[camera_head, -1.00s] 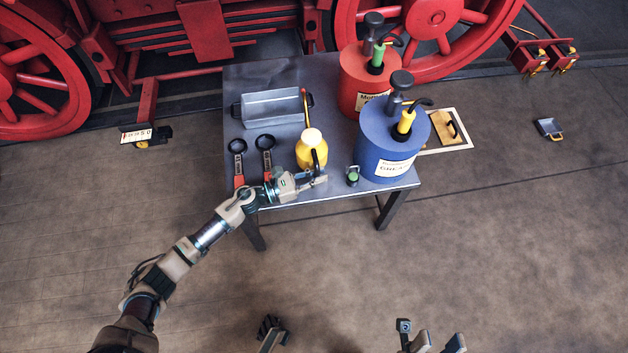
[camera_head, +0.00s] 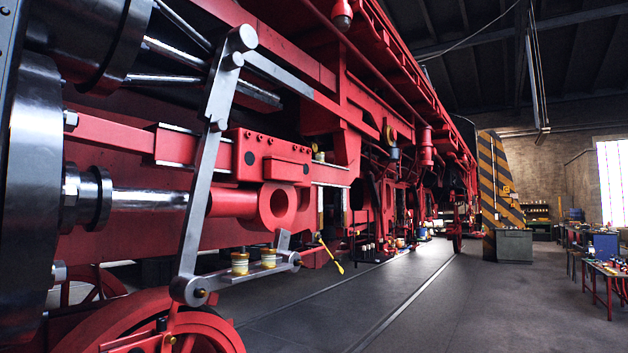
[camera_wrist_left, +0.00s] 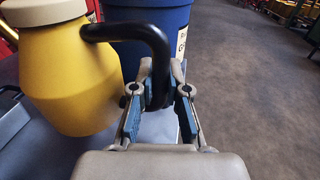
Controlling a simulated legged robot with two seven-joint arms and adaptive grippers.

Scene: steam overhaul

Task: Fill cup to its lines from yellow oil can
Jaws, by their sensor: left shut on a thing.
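In the left wrist view the yellow oil can (camera_wrist_left: 70,75) stands at the left, its round body partly cut off by the frame edge. Its curved black handle (camera_wrist_left: 148,38) runs down between the fingers of my left gripper (camera_wrist_left: 158,98), which is shut on it. In the head view two small pale cups with brass-coloured bands, a left one (camera_head: 240,263) and a right one (camera_head: 268,258), sit on the locomotive's lower linkage. Any lines on them are too small to read. Neither gripper nor the can shows in the head view. My right gripper is in no current view.
A blue drum (camera_wrist_left: 150,20) stands close behind the can. The red locomotive (camera_head: 300,130) with its steel link rods (camera_head: 203,170) fills the head view's left. Open floor (camera_head: 450,305) lies to the right, with a red-legged table (camera_head: 610,270) at the far right.

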